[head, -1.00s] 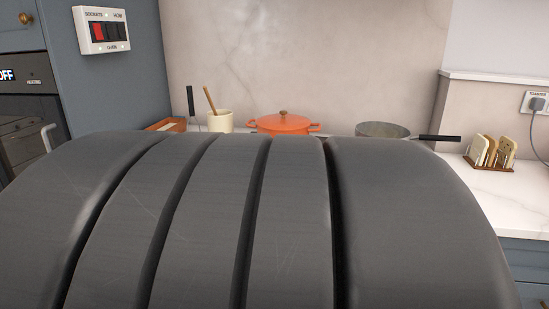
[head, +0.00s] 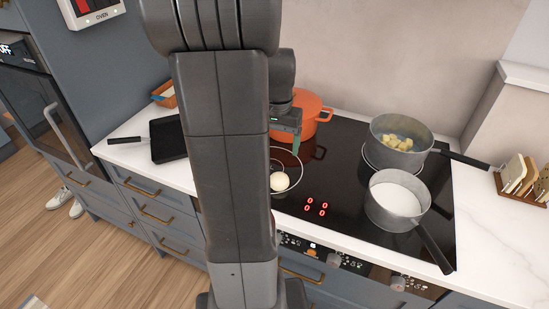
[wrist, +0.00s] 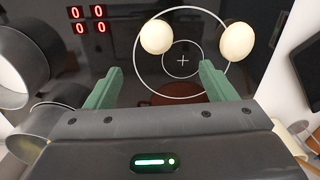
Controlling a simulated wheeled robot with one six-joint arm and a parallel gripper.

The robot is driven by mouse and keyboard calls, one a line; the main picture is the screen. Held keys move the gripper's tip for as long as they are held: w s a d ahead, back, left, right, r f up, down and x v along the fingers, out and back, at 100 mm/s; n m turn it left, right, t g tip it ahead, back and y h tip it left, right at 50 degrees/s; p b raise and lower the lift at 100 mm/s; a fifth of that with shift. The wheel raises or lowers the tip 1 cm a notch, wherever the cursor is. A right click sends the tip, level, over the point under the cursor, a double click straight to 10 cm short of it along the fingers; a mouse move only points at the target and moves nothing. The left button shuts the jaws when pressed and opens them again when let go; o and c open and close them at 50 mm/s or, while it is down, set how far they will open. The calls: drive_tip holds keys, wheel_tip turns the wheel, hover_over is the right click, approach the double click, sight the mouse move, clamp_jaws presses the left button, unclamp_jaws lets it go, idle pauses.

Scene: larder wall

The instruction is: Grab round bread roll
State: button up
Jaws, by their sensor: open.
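A pale round thing, possibly the bread roll (head: 280,181), lies on the black hob inside a white ring mark. The wrist view shows two such cream round things, one at the left (wrist: 156,36) and one at the right (wrist: 237,41), both by the ring's edge. I cannot tell for sure which is a bread roll. My gripper (head: 288,138) hangs over the hob near the ring. In the wrist view its green fingers (wrist: 161,67) are spread, with nothing between them. My arm hides part of the hob in the head view.
An orange lidded pot (head: 313,112) stands close behind my gripper. A saucepan with yellowish chunks (head: 382,150) and a pan of white liquid (head: 396,222) stand right. A black pan (head: 167,140) lies left. A toast rack (head: 521,190) is far right.

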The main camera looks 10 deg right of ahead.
sight(279, 175)
wheel_tip(279, 175, down, 8)
drive_tip(key=shift+w+r, duration=0.1)
drive_tip(key=shift+w, duration=0.05)
drive_tip(key=shift+s+d+f+p, duration=0.2)
drive_tip(key=shift+f+p, duration=0.2)
drive_tip(key=shift+f, duration=1)
drive_tip(key=shift+s+d+f+p, duration=0.15)
drive_tip(key=shift+f+p, duration=0.25)
drive_tip(key=shift+f, duration=1)
drive_tip(key=shift+a, duration=0.1)
drive_tip(key=c, duration=1.1)
drive_tip(key=shift+o, duration=0.2)
drive_tip(key=shift+r, duration=0.1)
